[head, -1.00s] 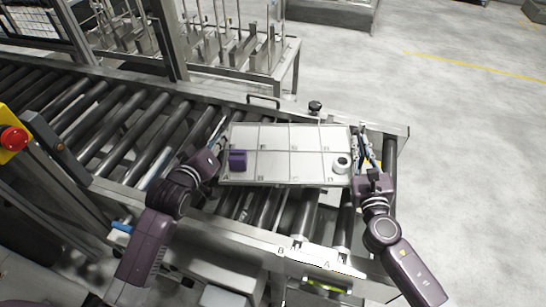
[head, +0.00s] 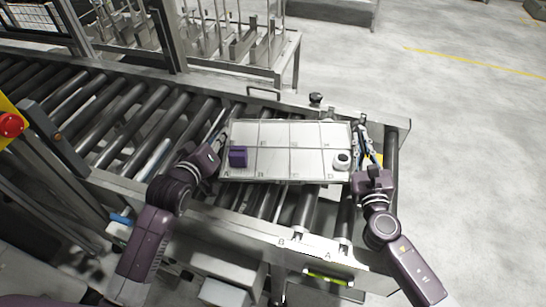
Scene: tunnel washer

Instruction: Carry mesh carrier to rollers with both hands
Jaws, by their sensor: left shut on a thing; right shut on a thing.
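The mesh carrier (head: 290,165) is a flat, light rectangular tray with low walls and a grid of lettered compartments. It is over the right end of the roller conveyor; I cannot tell whether it touches the rollers. A purple block (head: 238,156) sits in its front left compartment. A white round part with a dark hole (head: 342,161) sits in its front right compartment. My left gripper (head: 220,138) is shut on the carrier's left side. My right gripper (head: 364,150) is shut on its right side. The fingertips are partly hidden.
The rollers (head: 105,112) run to the left and are bare there. A metal rack with upright posts (head: 240,45) stands behind the conveyor. A red emergency button (head: 10,125) on a yellow box is at the far left. A small black knob (head: 316,99) sits on the back rail.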

